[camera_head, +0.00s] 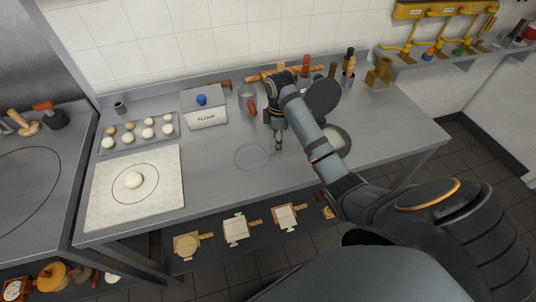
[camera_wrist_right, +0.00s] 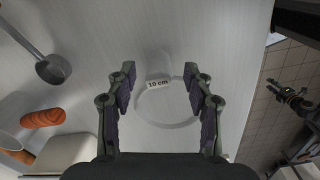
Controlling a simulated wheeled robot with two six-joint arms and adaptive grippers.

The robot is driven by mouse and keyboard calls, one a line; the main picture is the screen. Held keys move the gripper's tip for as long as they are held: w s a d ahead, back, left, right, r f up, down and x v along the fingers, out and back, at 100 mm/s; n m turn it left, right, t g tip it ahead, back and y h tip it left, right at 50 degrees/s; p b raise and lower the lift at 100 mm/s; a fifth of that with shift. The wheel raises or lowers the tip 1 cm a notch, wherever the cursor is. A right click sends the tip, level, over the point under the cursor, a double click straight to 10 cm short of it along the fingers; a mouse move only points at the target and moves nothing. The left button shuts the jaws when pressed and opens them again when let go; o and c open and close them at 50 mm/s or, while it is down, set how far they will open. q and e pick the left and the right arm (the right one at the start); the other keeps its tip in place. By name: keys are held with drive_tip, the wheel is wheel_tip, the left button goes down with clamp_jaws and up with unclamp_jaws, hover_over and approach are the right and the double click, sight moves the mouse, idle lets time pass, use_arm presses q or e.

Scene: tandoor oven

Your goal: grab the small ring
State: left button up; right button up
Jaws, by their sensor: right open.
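A thin pale ring (camera_wrist_right: 168,126) lies flat on the grey steel counter in the right wrist view, with a tag reading "10 cm" (camera_wrist_right: 158,84) at its far edge. A faint ring outline (camera_head: 252,170) shows on the counter in the head view; I cannot tell for sure that it is the same ring. My right gripper (camera_head: 278,146) points down over the counter, just right of that outline. In the wrist view its open fingers (camera_wrist_right: 165,85) stand on either side of the ring, with nothing held. The height gap is unclear. My left gripper is not in view.
A flour box (camera_head: 206,119), a tray of dough balls (camera_head: 139,150) and a pale board (camera_head: 110,204) with one dough ball stand to the left. A ladle (camera_wrist_right: 55,70) and an orange-brown object (camera_wrist_right: 42,118) lie left in the wrist view. The counter's front middle is clear.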

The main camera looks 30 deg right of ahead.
wheel_tip(320, 180, down, 3)
drive_tip(key=shift+w+r+p, duration=0.15)
drive_tip(key=shift+r+p, duration=0.05)
drive_tip(key=shift+p, duration=0.5)
drive_tip(key=shift+r, duration=0.1)
drive_tip(key=shift+c, duration=1.2)
clamp_jaws()
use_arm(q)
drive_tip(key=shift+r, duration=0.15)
use_arm(e)
drive_tip(key=shift+r, duration=0.45)
drive_tip(key=r, duration=0.1)
drive_tip(key=r+p, duration=0.1)
drive_tip(key=r, duration=0.1)
drive_tip(key=shift+s+a+r+p, duration=0.2)
drive_tip(key=shift+a+r+p, duration=0.1)
drive_tip(key=shift+r, duration=0.1)
use_arm(q)
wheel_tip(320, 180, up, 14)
drive_tip(key=p, duration=1.2)
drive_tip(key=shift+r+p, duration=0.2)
drive_tip(key=shift+p, duration=0.15)
use_arm(e)
drive_tip(key=s+a+r, duration=0.7)
drive_tip(key=a+r, duration=0.1)
drive_tip(key=a, duration=0.3)
drive_tip(key=shift+a, duration=0.15)
